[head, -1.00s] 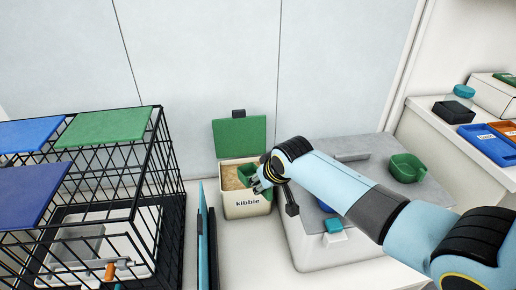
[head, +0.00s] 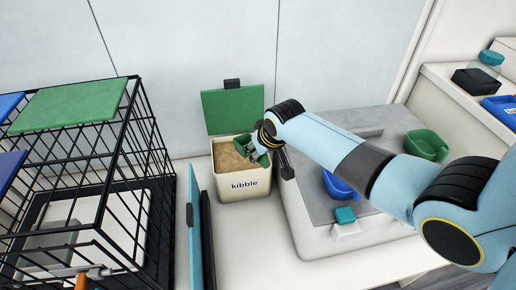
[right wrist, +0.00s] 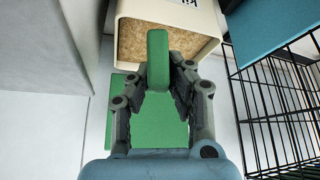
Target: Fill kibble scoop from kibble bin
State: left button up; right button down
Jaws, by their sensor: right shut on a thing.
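The kibble bin (head: 244,188) is a cream box marked "kibble", with its green lid (head: 233,110) standing open at the back. Tan kibble (head: 226,158) shows inside. My right gripper (head: 257,150) is at the bin's right rear part, shut on the green kibble scoop (head: 243,141). In the right wrist view the scoop (right wrist: 158,60) is between the fingers (right wrist: 160,88) and overlaps the bin's opening. I cannot tell how deep the scoop sits or whether it holds kibble.
A black wire cage (head: 85,180) with green and blue panels stands at left. A thin blue upright board (head: 195,230) is between cage and bin. A grey-topped white unit (head: 310,225) at right carries a green bowl (head: 426,145) and a blue bowl (head: 340,187), under my right arm.

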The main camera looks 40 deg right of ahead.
aim_at(246, 154)
jog(key=shift+w+r+g, duration=0.15)
jog(key=shift+w+g, duration=0.35)
jog(key=shift+w, duration=0.15)
jog(key=w+g+b, duration=0.1)
jog(key=w+f+g+b, duration=0.1)
jog(key=b, duration=0.1)
jog(key=w+f+g+b, duration=0.1)
jog(key=g, duration=0.1)
jog(key=shift+d+y+b, duration=0.2)
jog(key=shift+y+b, duration=0.1)
jog(key=f+b, duration=0.1)
jog(key=w+f+b, duration=0.1)
jog(key=f+b, duration=0.2)
jog(key=b, duration=0.1)
jog(key=shift+w+d+f, duration=0.1)
jog(key=shift+w+f, duration=0.15)
jog(key=shift+w, duration=0.15)
pick_arm(q)
jog(key=s+f+b, duration=0.2)
jog(key=s+f, duration=0.1)
jog(key=f, duration=0.8)
jog(key=shift+f+g, duration=0.3)
jog(key=shift+f, duration=0.1)
pick_arm(e)
jog(key=shift+w+d+f, duration=0.1)
jog(key=shift+w+f, duration=0.4)
jog(key=shift+f, duration=0.25)
pick_arm(q)
jog(key=shift+r, duration=0.1)
